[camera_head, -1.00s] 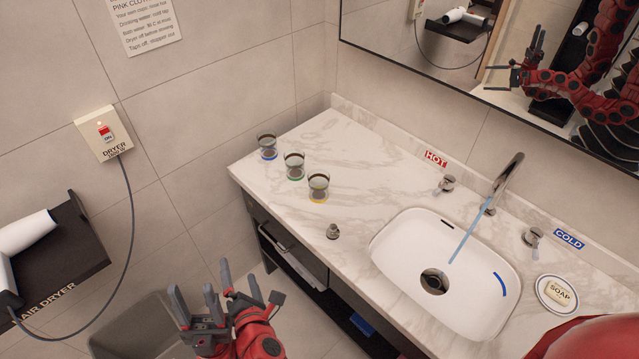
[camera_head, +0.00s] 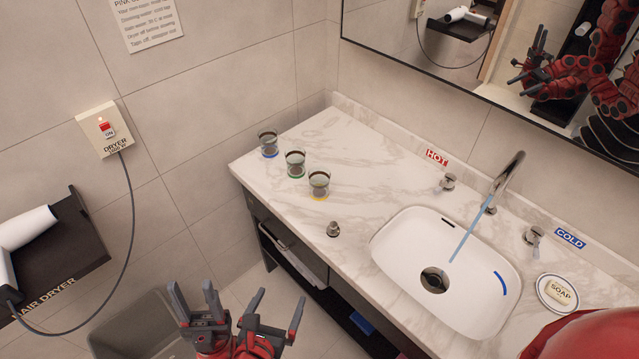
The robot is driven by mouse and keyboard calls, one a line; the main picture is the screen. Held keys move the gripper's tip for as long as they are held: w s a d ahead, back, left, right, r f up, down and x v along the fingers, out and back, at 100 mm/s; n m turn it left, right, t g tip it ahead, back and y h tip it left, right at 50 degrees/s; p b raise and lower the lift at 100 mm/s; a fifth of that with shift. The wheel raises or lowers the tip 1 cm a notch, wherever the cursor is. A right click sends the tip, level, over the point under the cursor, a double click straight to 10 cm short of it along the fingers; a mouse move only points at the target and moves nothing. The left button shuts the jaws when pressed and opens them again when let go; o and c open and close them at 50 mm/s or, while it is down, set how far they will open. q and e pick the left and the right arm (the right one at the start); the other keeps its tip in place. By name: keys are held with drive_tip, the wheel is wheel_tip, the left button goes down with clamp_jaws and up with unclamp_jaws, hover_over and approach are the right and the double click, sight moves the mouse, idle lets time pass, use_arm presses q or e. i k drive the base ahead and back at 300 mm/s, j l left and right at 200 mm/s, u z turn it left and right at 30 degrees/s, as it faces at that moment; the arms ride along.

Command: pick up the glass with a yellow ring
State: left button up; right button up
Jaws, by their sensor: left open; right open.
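The glass with a yellow ring (camera_head: 319,184) stands upright on the marble counter (camera_head: 375,180), near its front left edge. Its yellow ring is at its base. It is the nearest of three similar glasses in a row; the green-ringed glass (camera_head: 295,164) and the blue-ringed glass (camera_head: 268,144) stand behind it to the left. My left gripper (camera_head: 191,290) is open and empty at the bottom of the picture, left of the counter. My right gripper (camera_head: 278,298) is open and empty just right of it, in front of the cabinet. Both are apart from the glasses.
A small metal stopper (camera_head: 333,229) stands near the yellow-ringed glass. A white basin (camera_head: 410,245) lies to the right under a running faucet (camera_head: 508,175). A soap dish (camera_head: 556,294) is far right. A hair dryer shelf (camera_head: 60,250) and a grey bin (camera_head: 125,330) are left.

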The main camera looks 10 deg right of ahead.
sight(318, 178)
drive_tip(key=i+l, duration=0.25)
drive_tip(key=i, duration=0.2)
drive_tip(key=i+l, duration=0.25)
drive_tip(key=i, duration=0.15)
